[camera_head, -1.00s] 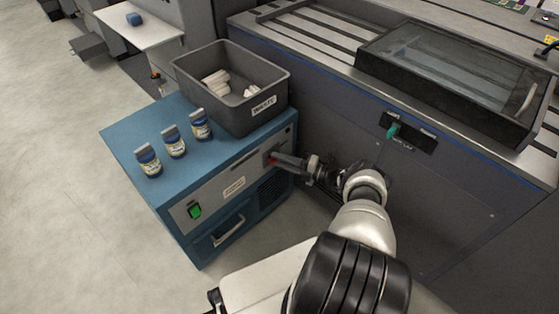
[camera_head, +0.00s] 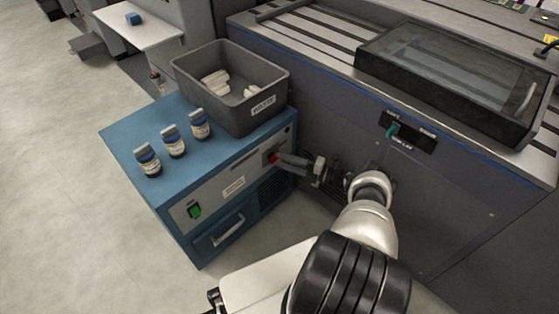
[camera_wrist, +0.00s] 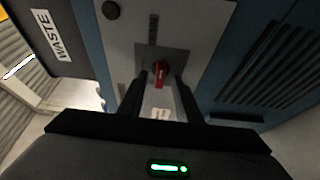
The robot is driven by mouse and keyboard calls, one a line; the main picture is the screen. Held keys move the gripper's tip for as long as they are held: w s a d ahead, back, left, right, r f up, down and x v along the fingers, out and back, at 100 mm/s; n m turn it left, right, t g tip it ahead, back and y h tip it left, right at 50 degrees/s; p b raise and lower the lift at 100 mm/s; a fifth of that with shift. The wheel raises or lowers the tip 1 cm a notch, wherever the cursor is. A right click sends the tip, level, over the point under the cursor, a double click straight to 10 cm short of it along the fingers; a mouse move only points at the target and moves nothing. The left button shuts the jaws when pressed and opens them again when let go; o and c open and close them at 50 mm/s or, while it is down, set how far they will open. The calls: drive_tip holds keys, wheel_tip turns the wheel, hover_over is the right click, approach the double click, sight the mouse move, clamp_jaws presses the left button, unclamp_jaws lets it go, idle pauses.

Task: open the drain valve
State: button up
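A red handle (camera_head: 273,158) sits on a grey plate on the front of the blue cabinet (camera_head: 140,130). In the wrist view the red handle (camera_wrist: 160,74) is elongated and hangs roughly downward below a round pivot. My gripper (camera_head: 290,163) faces the plate, close to the handle. In the wrist view its two dark fingers (camera_wrist: 160,90) are apart, with the handle showing between their tips and no clear contact. A teal handle (camera_head: 393,131) is on a black panel of the grey machine. Its label is too small to read, so I cannot tell which handle is the drain valve.
A grey waste bin (camera_head: 190,72) holding pale items and several blue-labelled bottles (camera_head: 173,142) stand on the cabinet. A green switch (camera_head: 194,210) and a drawer handle (camera_head: 228,232) are on its front. The grey machine (camera_head: 440,215) borders my arm on the right. Floor is open at left.

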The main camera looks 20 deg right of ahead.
drive_tip(key=v, duration=0.5)
idle(0.4)
